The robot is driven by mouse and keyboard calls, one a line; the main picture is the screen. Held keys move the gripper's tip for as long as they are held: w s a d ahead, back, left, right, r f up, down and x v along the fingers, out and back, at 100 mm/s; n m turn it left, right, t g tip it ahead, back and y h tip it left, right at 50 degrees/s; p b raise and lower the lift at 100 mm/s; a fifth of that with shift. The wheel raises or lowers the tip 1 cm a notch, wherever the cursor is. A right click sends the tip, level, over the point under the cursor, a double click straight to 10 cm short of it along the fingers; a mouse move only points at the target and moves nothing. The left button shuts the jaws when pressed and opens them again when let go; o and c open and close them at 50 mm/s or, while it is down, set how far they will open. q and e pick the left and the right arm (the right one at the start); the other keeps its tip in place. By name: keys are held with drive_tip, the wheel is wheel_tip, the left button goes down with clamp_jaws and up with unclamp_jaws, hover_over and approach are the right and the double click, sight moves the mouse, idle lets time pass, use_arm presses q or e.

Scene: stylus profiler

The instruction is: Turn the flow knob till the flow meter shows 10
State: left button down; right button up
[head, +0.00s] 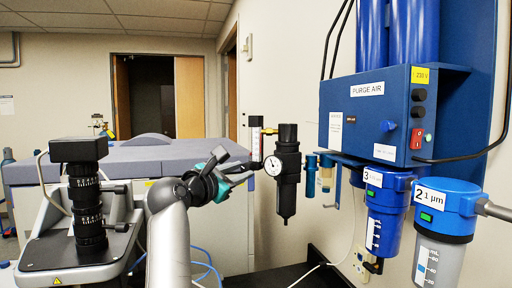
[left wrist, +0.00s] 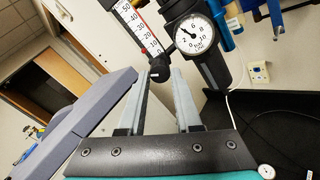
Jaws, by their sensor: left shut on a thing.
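The flow meter (head: 256,141) is an upright tube with a white scale beside the pressure gauge in the head view. In the left wrist view the flow meter (left wrist: 136,28) is tilted, with marks from 10 up to 50. The dark round flow knob (left wrist: 160,74) is at the meter's lower end. My left gripper (head: 252,172) reaches in from the left. In the left wrist view its two fingers (left wrist: 161,76) are shut on the flow knob, one on each side. My right gripper is not in view.
The round pressure gauge (head: 273,165) and black filter bowl (head: 287,195) stand just right of the knob. Blue filters (head: 384,215) and the purge air box (head: 365,115) are further right. A camera stand (head: 88,200) is at the left.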

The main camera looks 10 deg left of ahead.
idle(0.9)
use_arm(q)
drive_tip(key=c, duration=0.6)
unclamp_jaws()
drive_tip(key=p+v, duration=0.2)
drive_tip(key=v, duration=0.6)
drive_tip(key=b+v, duration=0.2)
drive_tip(key=v, duration=1.3)
drive_tip(key=shift+s, duration=0.1)
idle(0.4)
